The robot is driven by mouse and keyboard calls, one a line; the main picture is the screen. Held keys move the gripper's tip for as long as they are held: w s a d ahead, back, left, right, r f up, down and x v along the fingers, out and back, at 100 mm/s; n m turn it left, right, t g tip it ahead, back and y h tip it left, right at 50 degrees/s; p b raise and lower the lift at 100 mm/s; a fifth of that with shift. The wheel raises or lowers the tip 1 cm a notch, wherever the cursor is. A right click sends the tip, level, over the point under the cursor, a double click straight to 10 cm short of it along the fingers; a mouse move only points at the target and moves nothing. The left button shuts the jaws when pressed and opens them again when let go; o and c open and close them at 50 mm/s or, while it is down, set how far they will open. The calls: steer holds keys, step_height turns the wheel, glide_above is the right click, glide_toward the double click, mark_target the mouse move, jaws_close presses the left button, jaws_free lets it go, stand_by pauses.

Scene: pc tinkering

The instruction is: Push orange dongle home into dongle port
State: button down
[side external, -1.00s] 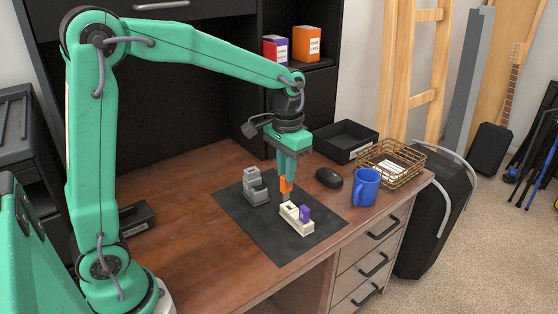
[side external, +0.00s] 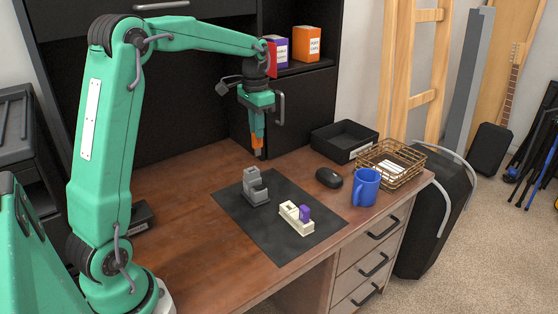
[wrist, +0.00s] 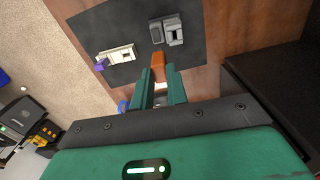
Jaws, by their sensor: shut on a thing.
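My gripper (side external: 257,132) is shut on the orange dongle (side external: 257,143), which points down with a dark tip. It hangs above the desk, behind the grey stepped block (side external: 256,190) in the side view and clear of it. In the wrist view, the orange dongle (wrist: 158,64) sits between the green fingers. The grey block (wrist: 174,32) shows just beyond it, with a light slot-like part. A cream holder (side external: 296,220) with a purple dongle (side external: 305,212) stands on the mat. No label shows which block has the dongle port.
The dark mat (side external: 270,238) lies on the wooden desk (side external: 185,215). A black mouse (side external: 329,178), blue mug (side external: 366,187), wire basket (side external: 408,172) and black tray (side external: 343,132) stand on the right. The desk's left side is largely clear.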

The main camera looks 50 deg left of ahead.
steer(key=shift+s+a+r, duration=0.1)
steer(key=shift+a+r, duration=0.05)
steer(key=shift+a, duration=0.7)
steer(key=shift+a+r, duration=0.1)
steer(key=shift+a, duration=0.75)
steer(key=shift+f, duration=0.2)
steer(key=shift+f, duration=2.6)
steer(key=shift+f, duration=1.75)
steer(key=c, duration=1.3)
jaws_free()
steer(key=shift+r, duration=0.1)
steer(key=shift+r, duration=2.45)
